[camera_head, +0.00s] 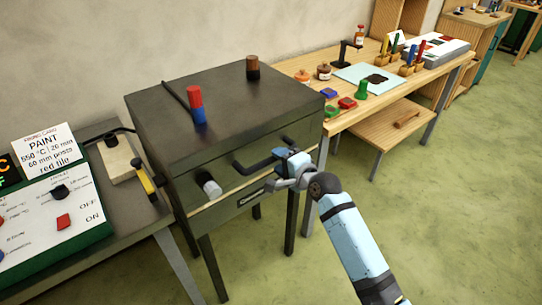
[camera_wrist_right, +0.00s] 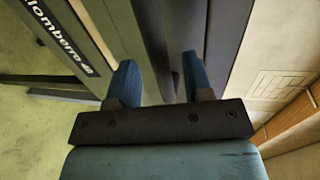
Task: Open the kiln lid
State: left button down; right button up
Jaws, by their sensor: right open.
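The kiln (camera_head: 225,165) is a dark grey box on legs in the head view, with its flat lid (camera_head: 220,95) shut on top. A black bar handle (camera_head: 255,165) sticks out from the front, below the lid's edge. My right gripper (camera_head: 289,160) is at the right end of this handle. In the wrist view my right gripper (camera_wrist_right: 159,82) is open, its two blue fingers apart. A dark bar shows between or behind them; I cannot tell whether they touch it. My left gripper is not in view.
On the lid stand a red and blue post (camera_head: 196,105) and a brown and black post (camera_head: 252,68). A white knob (camera_head: 209,185) is on the kiln's front. A control board (camera_head: 60,205) stands left; a wooden bench (camera_head: 345,118) with paints stands right. Green floor is free in front.

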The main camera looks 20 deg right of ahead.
jog(key=shift+x, duration=2.25)
jog(key=shift+c, duration=0.2)
grip_shut()
